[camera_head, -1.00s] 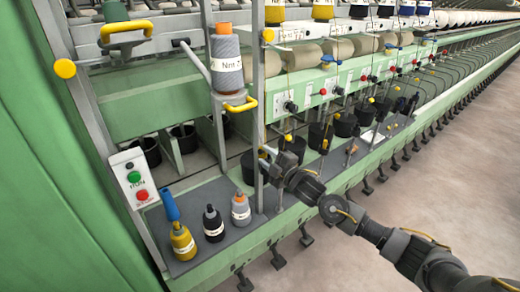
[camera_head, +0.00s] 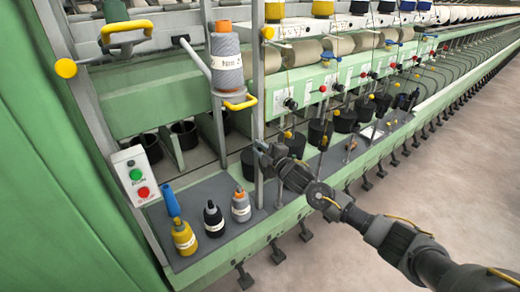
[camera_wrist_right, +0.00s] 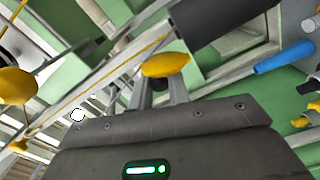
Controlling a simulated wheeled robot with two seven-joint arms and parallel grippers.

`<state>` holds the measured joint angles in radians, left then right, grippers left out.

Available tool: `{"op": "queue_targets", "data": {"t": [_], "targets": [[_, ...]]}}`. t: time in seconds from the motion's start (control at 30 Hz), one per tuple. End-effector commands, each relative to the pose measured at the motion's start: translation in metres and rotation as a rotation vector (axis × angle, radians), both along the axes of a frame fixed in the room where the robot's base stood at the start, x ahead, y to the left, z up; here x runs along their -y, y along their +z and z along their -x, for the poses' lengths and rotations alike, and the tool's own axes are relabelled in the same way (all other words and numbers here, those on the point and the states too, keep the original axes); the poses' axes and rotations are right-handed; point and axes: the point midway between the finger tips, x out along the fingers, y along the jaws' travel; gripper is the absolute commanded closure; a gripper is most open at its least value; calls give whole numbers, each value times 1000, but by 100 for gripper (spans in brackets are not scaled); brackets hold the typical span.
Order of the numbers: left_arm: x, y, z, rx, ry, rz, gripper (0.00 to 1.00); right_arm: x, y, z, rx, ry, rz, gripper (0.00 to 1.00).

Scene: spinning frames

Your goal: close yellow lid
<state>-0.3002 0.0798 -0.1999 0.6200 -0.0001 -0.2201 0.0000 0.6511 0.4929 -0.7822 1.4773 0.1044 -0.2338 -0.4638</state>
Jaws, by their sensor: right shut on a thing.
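My right gripper (camera_head: 264,150) reaches in from the right to the upright grey post at the front of the machine. In the right wrist view a round yellow lid (camera_wrist_right: 165,64) sits at the tips of the fingers (camera_wrist_right: 161,88), which are shut on it. In the head view the lid at the fingertips is hidden, so how far it is closed cannot be told. My left gripper is not in view.
A switch box (camera_head: 136,176) is at left. A grey yarn cone (camera_head: 226,60) stands above. Dark pots (camera_head: 294,143) line the machine; the floor at right is clear.

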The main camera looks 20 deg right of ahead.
Motion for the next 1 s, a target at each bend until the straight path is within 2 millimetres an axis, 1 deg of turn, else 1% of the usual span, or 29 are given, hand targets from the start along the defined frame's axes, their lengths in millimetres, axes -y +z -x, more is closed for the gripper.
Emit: {"op": "queue_targets", "data": {"t": [0.2, 0.37, 0.57, 1.0], "targets": [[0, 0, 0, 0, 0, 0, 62, 1, -1, 0, -9, -1, -20, 100], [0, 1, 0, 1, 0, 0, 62, 3, 0, -1, -34, -1, -84, 100], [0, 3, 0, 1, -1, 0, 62, 8, 0, -3, -89, -1, -223, 100], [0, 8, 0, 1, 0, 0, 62, 23, -4, -9, -244, -3, -612, 100]]}}
